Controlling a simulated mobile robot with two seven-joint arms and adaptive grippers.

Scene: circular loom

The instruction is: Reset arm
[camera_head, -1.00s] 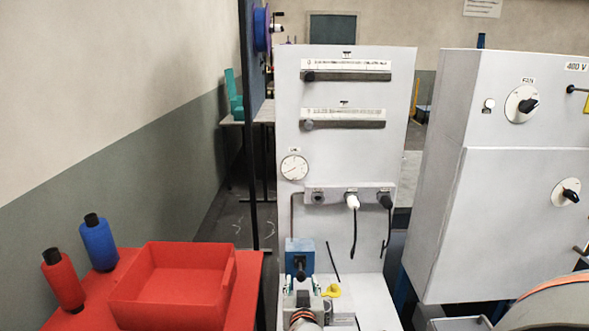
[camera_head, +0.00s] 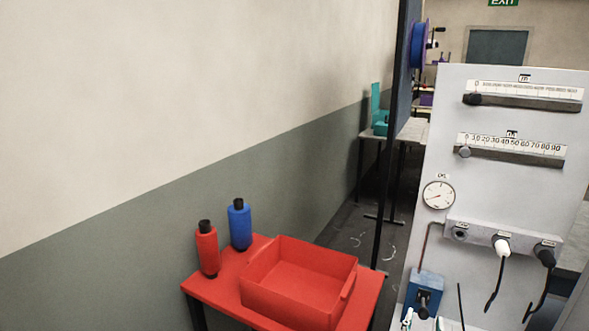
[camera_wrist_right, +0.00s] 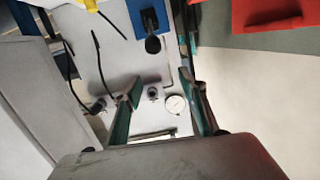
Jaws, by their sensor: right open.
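My right gripper (camera_wrist_right: 160,84) is open, with nothing between its two dark green fingers in the right wrist view. Behind the fingers is the white panel with its round gauge (camera_wrist_right: 175,104) and cable sockets, seen upside down. In the head view only the fingertips of the right gripper (camera_head: 423,320) show at the bottom edge, just below the small blue box (camera_head: 423,292) on the panel. My left gripper is not in view.
The white instrument panel (camera_head: 500,130) stands at the right with dangling cables. A grey-beige wall (camera_head: 180,110) fills the left.

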